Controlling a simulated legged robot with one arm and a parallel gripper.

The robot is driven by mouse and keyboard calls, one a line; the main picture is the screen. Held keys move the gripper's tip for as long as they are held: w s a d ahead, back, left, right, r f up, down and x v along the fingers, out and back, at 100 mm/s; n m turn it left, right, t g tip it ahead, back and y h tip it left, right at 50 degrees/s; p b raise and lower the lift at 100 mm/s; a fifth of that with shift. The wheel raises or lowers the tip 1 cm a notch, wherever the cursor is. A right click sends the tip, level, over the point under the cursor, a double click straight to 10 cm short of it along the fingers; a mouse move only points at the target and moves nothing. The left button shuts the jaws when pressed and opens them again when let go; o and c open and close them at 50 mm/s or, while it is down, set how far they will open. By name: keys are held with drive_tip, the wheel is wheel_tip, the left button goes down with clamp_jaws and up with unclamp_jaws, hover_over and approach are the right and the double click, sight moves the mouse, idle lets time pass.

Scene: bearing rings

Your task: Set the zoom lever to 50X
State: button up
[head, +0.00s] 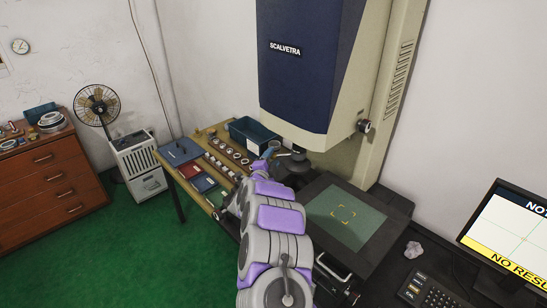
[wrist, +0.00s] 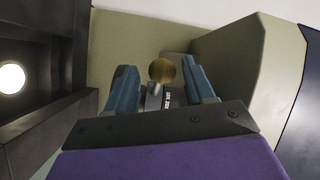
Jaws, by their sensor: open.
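In the wrist view, a round brass knob (wrist: 162,71), which looks like the end of the zoom lever, stands between the two blue fingers of my gripper (wrist: 158,68). The fingers are open, one on each side of the knob, with a gap visible to each. A dark plate with small white markings (wrist: 160,98) sits just below the knob; I cannot read its setting surely. In the head view, my gripper (head: 271,152) is beside the lens under the blue and beige measuring machine (head: 310,70). My arm and the machine hide the lever there.
The stage (head: 345,214) with yellow corner marks lies right of my arm. A wooden table (head: 176,160) with rings, books and a blue bin (head: 252,133) stands behind it. A monitor (head: 510,235) and keypad (head: 428,292) are at the right. Green floor at left is open.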

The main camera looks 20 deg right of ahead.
drive_tip(key=shift+x, duration=1.05)
drive_tip(key=shift+w, duration=0.1)
clamp_jaws()
